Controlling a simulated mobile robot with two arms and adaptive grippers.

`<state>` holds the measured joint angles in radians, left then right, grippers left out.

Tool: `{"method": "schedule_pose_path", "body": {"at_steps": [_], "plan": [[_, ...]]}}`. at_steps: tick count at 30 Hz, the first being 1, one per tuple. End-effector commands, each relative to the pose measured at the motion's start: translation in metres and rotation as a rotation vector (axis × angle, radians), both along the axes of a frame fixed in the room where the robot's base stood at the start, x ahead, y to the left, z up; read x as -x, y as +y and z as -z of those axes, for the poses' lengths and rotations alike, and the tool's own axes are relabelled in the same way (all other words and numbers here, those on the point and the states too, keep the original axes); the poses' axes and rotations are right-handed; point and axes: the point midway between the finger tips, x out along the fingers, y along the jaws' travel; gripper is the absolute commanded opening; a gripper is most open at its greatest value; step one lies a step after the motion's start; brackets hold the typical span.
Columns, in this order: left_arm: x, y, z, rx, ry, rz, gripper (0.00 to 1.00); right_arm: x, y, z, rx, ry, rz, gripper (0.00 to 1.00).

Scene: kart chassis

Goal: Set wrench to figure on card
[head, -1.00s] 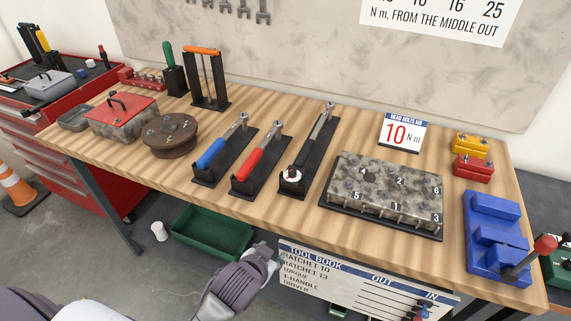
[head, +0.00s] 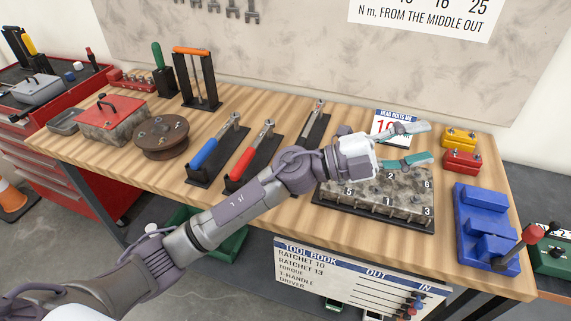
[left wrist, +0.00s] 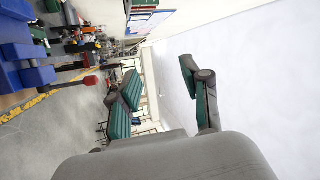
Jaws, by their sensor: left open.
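The card (head: 389,126) reads 10 N m and stands at the back of the bench; my gripper partly covers it in the head view. My left gripper (head: 428,143) is open and empty above the engine block (head: 410,196), in front of the card. Its two green-padded fingers also show spread in the left wrist view (left wrist: 160,80). The black wrench (head: 318,112) lies on its sloped black stand left of the block. My left arm hides its lower end, where the white ring was. My right gripper is not in view.
A blue-handled ratchet (head: 205,152) and a red-handled ratchet (head: 243,163) lie on stands to the left. A blue fixture (head: 485,225) with a red-knobbed lever (head: 532,234) is at the right. Yellow (head: 459,137) and red (head: 462,160) blocks stand behind it.

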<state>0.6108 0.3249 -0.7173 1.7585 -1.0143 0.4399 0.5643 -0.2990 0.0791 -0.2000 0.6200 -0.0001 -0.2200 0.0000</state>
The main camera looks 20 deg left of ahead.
Motion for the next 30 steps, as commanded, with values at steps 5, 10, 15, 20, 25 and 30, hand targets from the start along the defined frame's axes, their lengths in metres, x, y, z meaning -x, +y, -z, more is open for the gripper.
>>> {"method": "schedule_pose_path", "body": {"at_steps": [5,10,15,20,25,30], "plan": [[0.001,-0.004,0.055,-0.626,-0.188,0.305,0.47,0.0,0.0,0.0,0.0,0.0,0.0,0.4],[-0.041,0.094,0.093,-1.287,-0.11,0.376,0.47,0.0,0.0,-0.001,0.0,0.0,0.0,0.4],[-0.07,0.202,0.071,-1.726,0.101,0.287,0.47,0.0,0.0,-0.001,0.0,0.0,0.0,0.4],[-0.074,0.246,0.053,-1.875,0.22,0.229,0.47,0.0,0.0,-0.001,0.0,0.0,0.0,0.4],[-0.073,0.25,0.065,-1.889,0.234,0.228,0.47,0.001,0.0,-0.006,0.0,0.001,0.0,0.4],[-0.072,0.25,0.097,-1.888,0.232,0.231,0.47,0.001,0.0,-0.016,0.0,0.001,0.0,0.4]]}}
